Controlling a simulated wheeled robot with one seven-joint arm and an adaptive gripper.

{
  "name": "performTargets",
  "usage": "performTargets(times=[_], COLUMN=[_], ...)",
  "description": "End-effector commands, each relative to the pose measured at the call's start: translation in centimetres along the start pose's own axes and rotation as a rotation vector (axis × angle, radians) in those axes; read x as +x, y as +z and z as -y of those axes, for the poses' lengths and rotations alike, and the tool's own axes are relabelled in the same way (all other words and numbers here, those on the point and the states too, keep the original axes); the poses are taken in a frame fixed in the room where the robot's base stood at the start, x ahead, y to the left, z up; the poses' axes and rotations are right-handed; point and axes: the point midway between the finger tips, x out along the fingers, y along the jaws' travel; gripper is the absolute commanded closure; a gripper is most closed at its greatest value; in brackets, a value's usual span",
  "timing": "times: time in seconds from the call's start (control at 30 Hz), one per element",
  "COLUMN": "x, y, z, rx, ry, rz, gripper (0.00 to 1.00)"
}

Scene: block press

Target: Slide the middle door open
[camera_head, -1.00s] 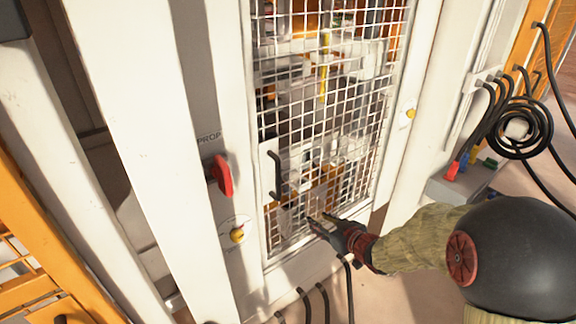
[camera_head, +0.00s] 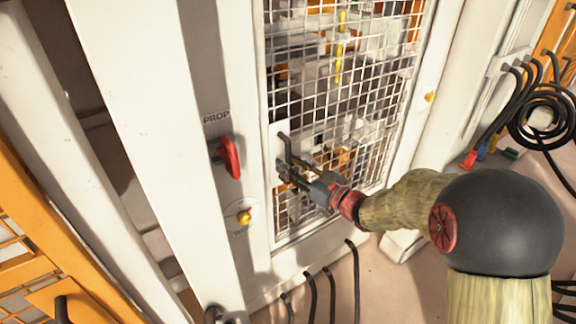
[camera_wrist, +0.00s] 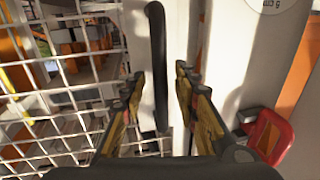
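The middle door is a white frame with a wire mesh panel (camera_head: 340,110), and it stands closed as far as I can see. Its black bar handle (camera_head: 287,150) is upright on a white plate at the door's left side. My gripper (camera_head: 284,172) is at the handle's lower part in the head view. In the wrist view the handle (camera_wrist: 158,60) runs down between the two open fingers of my gripper (camera_wrist: 157,82), with gaps on both sides. I cannot tell how deep the handle sits between the fingertips.
A red handle (camera_head: 229,157) under the label PROP is on the post left of the door; it also shows in the wrist view (camera_wrist: 268,137). A yellow button (camera_head: 244,217) sits below it. Black cables (camera_head: 331,290) stand below the door. Machinery shows behind the mesh.

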Motion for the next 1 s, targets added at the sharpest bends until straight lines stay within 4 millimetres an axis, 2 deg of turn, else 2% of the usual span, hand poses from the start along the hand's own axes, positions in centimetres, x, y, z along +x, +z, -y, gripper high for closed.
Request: performTargets(times=[0.13,0.4,0.9,1.0], x=[0.83,0.91,0.89,0.89], y=[0.05,0.0,0.02,0.02], z=[0.06,0.02,0.02,0.01], rx=[0.001,0.0,0.0,0.0], ry=[-0.001,0.0,0.0,0.001], rz=[0.0,0.0,0.001,0.001], gripper=[0.7,0.7,0.99,1.0])
